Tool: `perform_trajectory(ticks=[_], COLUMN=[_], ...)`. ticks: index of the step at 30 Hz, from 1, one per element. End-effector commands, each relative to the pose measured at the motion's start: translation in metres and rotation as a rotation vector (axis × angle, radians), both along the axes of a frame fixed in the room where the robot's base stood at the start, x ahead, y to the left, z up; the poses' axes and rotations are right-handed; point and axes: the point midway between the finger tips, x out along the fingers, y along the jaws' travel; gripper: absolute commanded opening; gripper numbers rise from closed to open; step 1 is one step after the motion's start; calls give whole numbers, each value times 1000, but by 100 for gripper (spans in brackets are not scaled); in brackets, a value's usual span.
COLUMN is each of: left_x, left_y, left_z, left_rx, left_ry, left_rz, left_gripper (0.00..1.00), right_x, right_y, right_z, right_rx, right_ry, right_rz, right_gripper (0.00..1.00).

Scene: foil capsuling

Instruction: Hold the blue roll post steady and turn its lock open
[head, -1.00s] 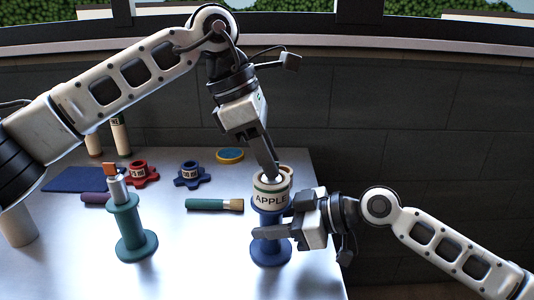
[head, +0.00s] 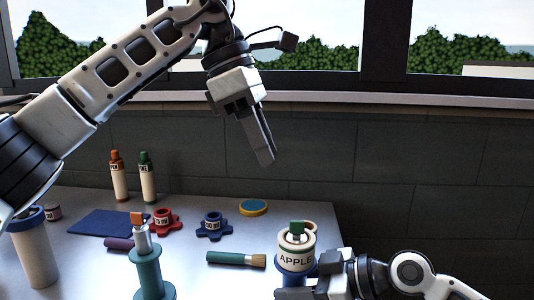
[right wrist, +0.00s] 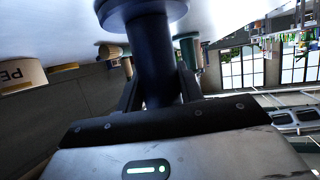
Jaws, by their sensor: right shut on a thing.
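The blue roll post (right wrist: 152,62) stands at the table's front right, mostly hidden behind my right gripper in the head view. My right gripper (head: 298,291) is shut around its shaft. In the right wrist view, the dark blue shaft sits between the two fingers, below its wide flange. A white roll marked APPLE (head: 295,261) sits on the post. The lock, with a green top (head: 297,227), sticks up above the roll. My left gripper (head: 266,160) hangs above and left of the lock, clear of it and holding nothing visible. Its fingers overlap, so their opening is unclear.
A teal post (head: 148,272) with an orange-topped lock stands to the left. A green-handled brush (head: 236,259), a blue knob (head: 214,227), a red knob (head: 163,221) and a blue mat (head: 108,223) lie behind. Two bottles stand at the back left.

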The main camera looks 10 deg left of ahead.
Motion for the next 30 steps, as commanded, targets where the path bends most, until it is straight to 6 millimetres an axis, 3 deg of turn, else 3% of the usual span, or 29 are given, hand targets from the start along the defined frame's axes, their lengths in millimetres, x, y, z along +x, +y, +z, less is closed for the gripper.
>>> perform_trajectory(ticks=[5,6,9,20,30], left_x=[0,0,0,0,0], left_y=[0,0,0,0,0], left_z=[0,0,0,-1,-1], left_rx=[0,0,0,0,0], left_ry=[0,0,0,0,0], left_rz=[0,0,0,0,1], left_gripper=[27,27,27,27,27], right_x=[-1,-1,-1,-1,-17], right_y=[1,1,1,-6,-64], right_z=[-1,-1,-1,2,26], right_rx=[-1,-1,-1,0,-2], right_ry=[1,1,1,2,2], right_rz=[3,3,3,-1,-2], right_gripper=[0,39,62,62,62])
